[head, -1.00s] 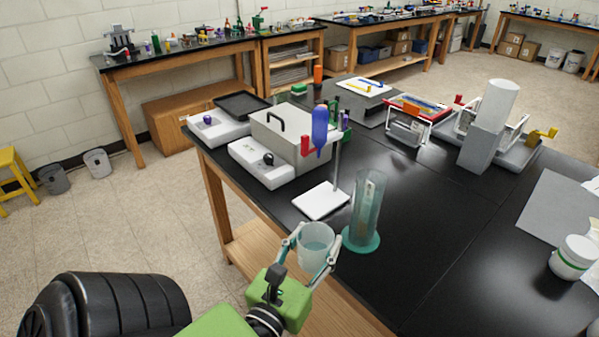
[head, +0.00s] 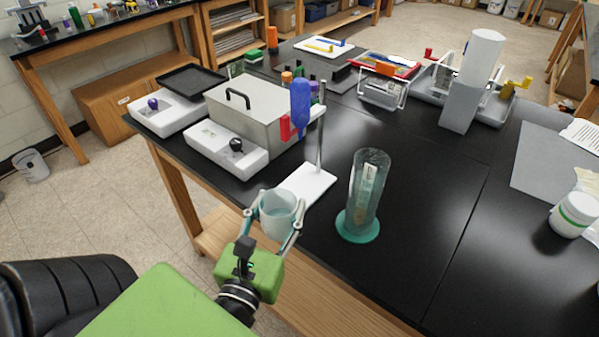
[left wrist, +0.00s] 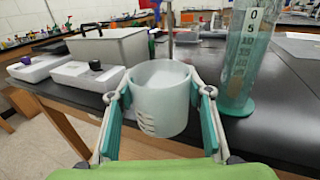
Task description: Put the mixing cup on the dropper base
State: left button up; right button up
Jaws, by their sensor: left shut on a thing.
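The mixing cup (head: 279,212) is a translucent pale teal cup, upright between the fingers of my left gripper (head: 275,215). The gripper is shut on it. The cup also shows in the left wrist view (left wrist: 161,98), with a finger on each side. The dropper base (head: 306,190) is a white plate on the black table with a thin metal post (head: 321,130) and a blue dropper (head: 300,107) in a red holder. In the head view the cup overlaps the near left part of the base; I cannot tell its exact height. My right gripper is not in view.
A tall teal graduated cylinder (head: 366,195) stands just right of the base, also in the left wrist view (left wrist: 244,60). Behind the base are a grey metal box (head: 262,112) and white stirrer units (head: 213,148). A white jar (head: 574,214) stands at far right. The table's centre right is clear.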

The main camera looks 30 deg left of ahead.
aim_at(284, 196)
pick_arm(q)
jog(key=x, duration=0.5)
jog(key=shift+w+a+r+b, duration=0.1)
jog(key=shift+w+a+b, duration=0.05)
jog(key=shift+w+b, duration=0.2)
jog(key=p+x, duration=0.2)
jog(key=x, duration=0.7)
notch_tip(284, 196, down, 3)
jog(key=shift+f+b, duration=0.2)
jog(key=shift+b, duration=0.2)
jog(key=shift+f, duration=0.25)
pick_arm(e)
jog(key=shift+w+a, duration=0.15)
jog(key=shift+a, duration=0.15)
pick_arm(q)
jog(key=shift+f, duration=0.1)
jog(key=shift+f, duration=0.1)
jog(key=o, duration=0.9)
